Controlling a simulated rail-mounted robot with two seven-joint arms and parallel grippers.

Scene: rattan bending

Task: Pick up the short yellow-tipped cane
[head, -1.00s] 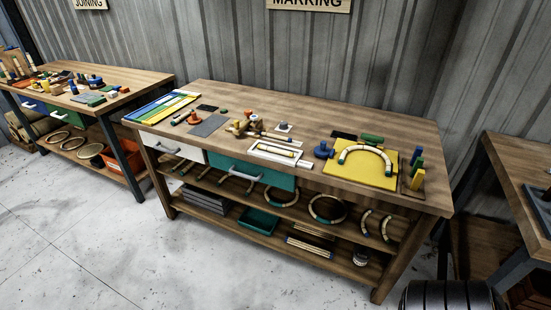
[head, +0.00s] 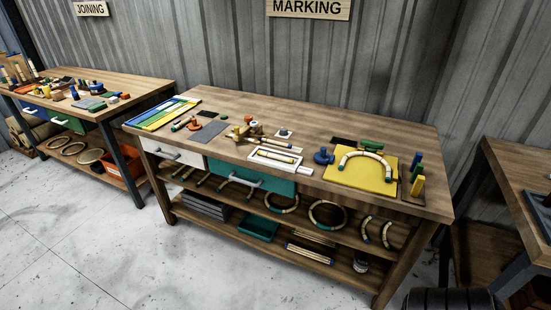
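Several light canes show on the middle workbench (head: 330,120), but their tips are too small to tell which one is the short yellow-tipped cane. Pale canes lie in a white tray (head: 256,163) at the bench's front middle. Another cane lies behind the tray, beside a wooden fixture (head: 245,131). A curved cane with green ends (head: 366,155) rests on a yellow board (head: 362,177) at the right. Canes also lie on the shelves below. Neither of my grippers is in view.
Blue, yellow and green strips (head: 163,112) lie at the bench's left end. Below are a white drawer (head: 172,151), a teal drawer (head: 250,179) and a teal bin (head: 257,228). Other benches stand left (head: 145,86) and right (head: 515,175).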

